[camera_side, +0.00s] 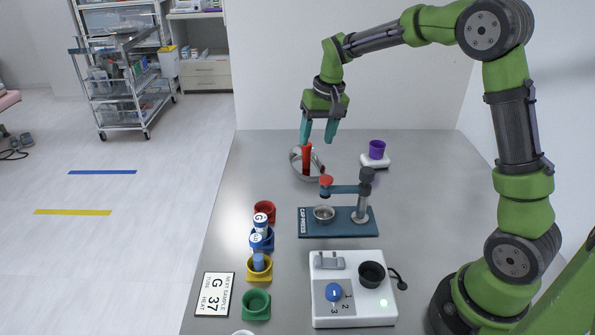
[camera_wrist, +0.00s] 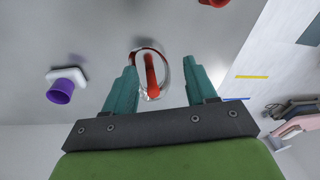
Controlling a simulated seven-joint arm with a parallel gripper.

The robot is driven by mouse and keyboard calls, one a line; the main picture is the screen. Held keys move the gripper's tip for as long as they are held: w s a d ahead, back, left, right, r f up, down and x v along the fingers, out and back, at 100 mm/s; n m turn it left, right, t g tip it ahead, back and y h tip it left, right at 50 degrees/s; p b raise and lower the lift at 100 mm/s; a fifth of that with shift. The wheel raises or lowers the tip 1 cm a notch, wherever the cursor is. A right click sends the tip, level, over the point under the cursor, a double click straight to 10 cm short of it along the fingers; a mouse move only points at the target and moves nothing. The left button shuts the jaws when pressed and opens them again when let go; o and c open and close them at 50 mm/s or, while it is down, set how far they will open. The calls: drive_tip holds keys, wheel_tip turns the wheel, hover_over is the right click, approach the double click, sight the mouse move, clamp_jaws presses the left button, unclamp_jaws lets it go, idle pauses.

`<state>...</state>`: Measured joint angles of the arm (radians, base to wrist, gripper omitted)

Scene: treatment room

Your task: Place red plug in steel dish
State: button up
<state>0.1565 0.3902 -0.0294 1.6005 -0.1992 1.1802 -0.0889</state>
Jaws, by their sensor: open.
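The steel dish (camera_side: 320,173) sits toward the back of the grey table; its shiny rim also shows in the wrist view (camera_wrist: 166,78). The red plug (camera_side: 307,160) is a slim red rod within the dish's outline, standing up above the rim. In the wrist view the plug (camera_wrist: 151,74) shows inside the ring of the dish. I cannot tell whether it touches the dish floor. My gripper (camera_side: 318,139) points down just above the plug and dish. In the wrist view its teal fingers (camera_wrist: 162,72) are apart, with the plug showing between them and nothing held.
A purple cup (camera_side: 377,149) on a white base stands right of the dish. A teal cap press (camera_side: 338,222) stands in front, then a white device (camera_side: 352,290). Several coloured cups, some holding vials, line the left, near a label card (camera_side: 215,294). The table's back right is clear.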

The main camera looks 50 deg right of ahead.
drive_tip(key=s+a+r+t, duration=0.2)
drive_tip(key=s+a+r, duration=0.2)
drive_tip(key=s, duration=0.7)
drive_tip(key=s+a+r+n+t+y, duration=0.1)
drive_tip(key=s+a+r+t, duration=0.2)
drive_tip(key=s, duration=0.8)
drive_tip(key=shift+s+a+r, duration=0.4)
drive_tip(key=shift+a+r, duration=0.15)
drive_tip(key=shift+a, duration=0.85)
